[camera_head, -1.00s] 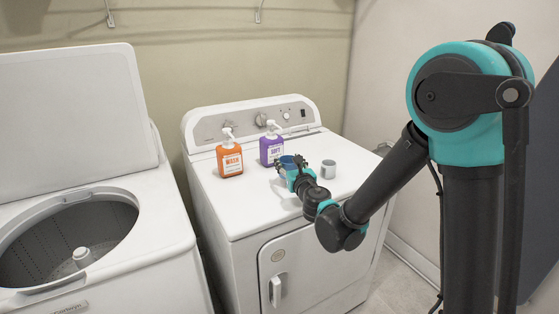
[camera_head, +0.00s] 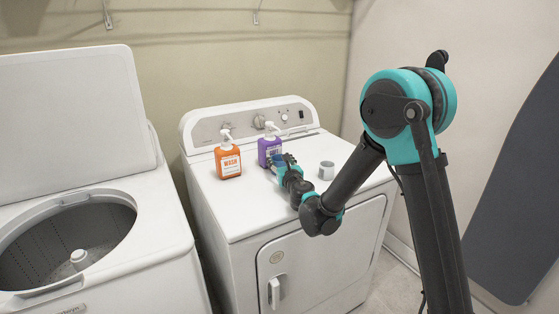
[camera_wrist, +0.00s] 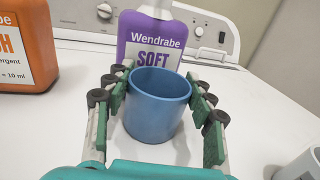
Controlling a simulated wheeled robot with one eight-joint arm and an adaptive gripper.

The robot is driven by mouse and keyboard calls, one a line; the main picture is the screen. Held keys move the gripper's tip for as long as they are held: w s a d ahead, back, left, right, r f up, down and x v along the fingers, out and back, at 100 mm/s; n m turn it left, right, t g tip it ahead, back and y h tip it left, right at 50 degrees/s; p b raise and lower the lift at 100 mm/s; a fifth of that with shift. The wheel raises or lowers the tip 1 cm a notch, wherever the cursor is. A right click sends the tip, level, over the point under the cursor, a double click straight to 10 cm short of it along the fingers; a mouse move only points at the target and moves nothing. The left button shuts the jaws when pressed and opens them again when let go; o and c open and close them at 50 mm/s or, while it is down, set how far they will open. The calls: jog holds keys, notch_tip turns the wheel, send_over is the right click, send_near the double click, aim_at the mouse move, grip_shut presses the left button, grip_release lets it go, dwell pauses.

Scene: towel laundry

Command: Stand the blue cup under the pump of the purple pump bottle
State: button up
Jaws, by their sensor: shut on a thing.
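The purple pump bottle (camera_head: 269,151), labelled SOFT, stands on the dryer top near its control panel. The blue cup (camera_wrist: 157,106) is upright between the fingers of my gripper (camera_wrist: 160,112), which is shut on it. In the wrist view the cup is directly in front of the purple bottle (camera_wrist: 140,38) and overlaps the lower part of its label. The pump nozzle is mostly out of the wrist view. In the head view my gripper (camera_head: 283,163) largely hides the cup, close to the bottle's front right. I cannot tell whether the cup touches the dryer top.
An orange pump bottle (camera_head: 228,161) stands left of the purple one. A grey-white cup (camera_head: 326,171) stands to the right of my gripper. The dryer top (camera_head: 245,205) is clear in front. An open washer (camera_head: 150,215) is at the left.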

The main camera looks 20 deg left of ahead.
jog(key=shift+f, duration=0.1)
jog(key=o, duration=1.1)
